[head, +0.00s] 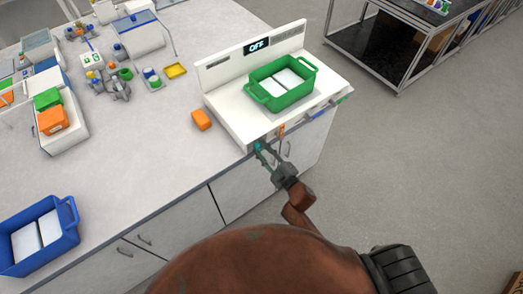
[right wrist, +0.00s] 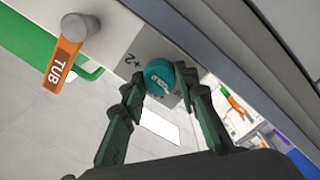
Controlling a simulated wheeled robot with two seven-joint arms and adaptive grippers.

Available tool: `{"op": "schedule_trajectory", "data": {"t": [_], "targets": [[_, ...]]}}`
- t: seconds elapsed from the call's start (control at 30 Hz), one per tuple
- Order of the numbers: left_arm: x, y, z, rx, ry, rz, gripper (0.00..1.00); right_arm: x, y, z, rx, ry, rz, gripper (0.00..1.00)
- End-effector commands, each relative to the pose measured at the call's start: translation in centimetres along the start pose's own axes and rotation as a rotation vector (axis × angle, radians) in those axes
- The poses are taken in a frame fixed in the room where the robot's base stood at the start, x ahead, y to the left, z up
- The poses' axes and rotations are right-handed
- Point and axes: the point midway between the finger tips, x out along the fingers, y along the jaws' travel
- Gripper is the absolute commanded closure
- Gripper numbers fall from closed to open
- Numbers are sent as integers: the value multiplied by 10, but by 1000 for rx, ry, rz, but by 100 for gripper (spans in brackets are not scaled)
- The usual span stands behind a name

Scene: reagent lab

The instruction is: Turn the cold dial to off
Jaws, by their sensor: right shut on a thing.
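The cold dial (right wrist: 160,77) is a round teal knob with white lettering on the front panel of the white unit (head: 228,113). In the right wrist view my right gripper (right wrist: 162,90) has its two fingers on either side of the dial, shut on it. In the head view my right gripper (head: 262,152) reaches the front left corner of the unit, and the dial (head: 257,146) is mostly hidden there. The unit's display (head: 257,46) reads OFF. My left gripper is not in view.
An orange lever marked TUB (right wrist: 62,62) sits beside the dial. A green basket (head: 262,92) with white contents stands on the unit. An orange block (head: 202,120) lies left of it. A blue crate (head: 68,245) stands at the bench's left front. Bench top between is clear.

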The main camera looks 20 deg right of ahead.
Motion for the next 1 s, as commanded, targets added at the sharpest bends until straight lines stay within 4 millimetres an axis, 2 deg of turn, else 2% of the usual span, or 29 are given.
{"op": "schedule_trajectory", "data": {"t": [0.3,0.73,0.77,1.0], "targets": [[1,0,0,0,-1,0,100,1,0,-3,-76,6,0,96],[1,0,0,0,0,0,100,1,-1,-3,-84,6,0,96],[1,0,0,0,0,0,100,0,-1,-3,-84,6,0,70],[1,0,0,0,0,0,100,0,0,-1,-83,2,0,54]]}}
